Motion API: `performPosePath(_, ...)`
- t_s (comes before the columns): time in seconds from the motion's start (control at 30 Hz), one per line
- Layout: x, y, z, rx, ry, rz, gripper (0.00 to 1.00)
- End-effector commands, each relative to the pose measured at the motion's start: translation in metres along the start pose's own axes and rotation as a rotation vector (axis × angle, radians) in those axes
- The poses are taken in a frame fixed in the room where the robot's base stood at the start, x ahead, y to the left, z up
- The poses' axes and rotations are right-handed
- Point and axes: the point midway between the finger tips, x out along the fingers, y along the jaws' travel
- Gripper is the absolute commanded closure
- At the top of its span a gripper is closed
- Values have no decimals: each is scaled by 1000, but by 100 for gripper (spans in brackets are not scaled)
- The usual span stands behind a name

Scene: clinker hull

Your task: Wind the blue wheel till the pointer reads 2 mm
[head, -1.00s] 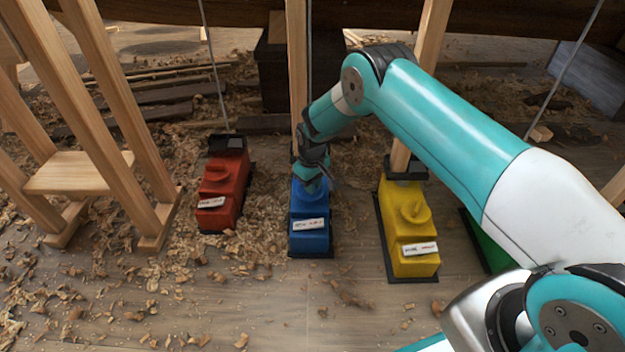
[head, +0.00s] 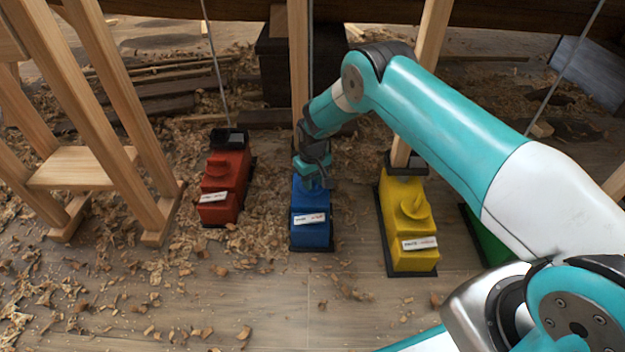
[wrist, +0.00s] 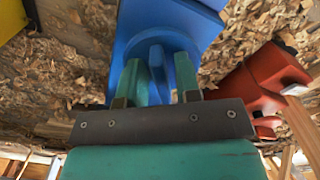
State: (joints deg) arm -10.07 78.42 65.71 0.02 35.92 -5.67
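The blue box (head: 312,234) stands on the floor in the middle, with a white label (head: 309,219) too small to read. Its round blue wheel (wrist: 178,42) with a raised fin shows in the wrist view; in the head view my gripper hides it. My gripper (wrist: 158,72) reaches down over the wheel, also seen in the head view (head: 313,182). Its two teal fingers stand on either side of the fin, with what look like narrow gaps, so it appears open around the fin. I cannot make out a pointer or its reading.
A red box (head: 224,184) stands to the left and a yellow box (head: 407,226) to the right, each with a similar wheel. A green box (head: 488,238) is partly behind my arm. Wooden trestle legs (head: 120,130) stand at left. Wood shavings litter the floor.

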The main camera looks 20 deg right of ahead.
Motion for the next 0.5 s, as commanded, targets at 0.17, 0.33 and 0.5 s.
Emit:
performPosePath(0.17,0,0,0,-1,0,0,62)
performPosePath(0.33,-3,0,0,-1,1,0,62)
performPosePath(0.5,-28,0,-1,-1,2,0,62)
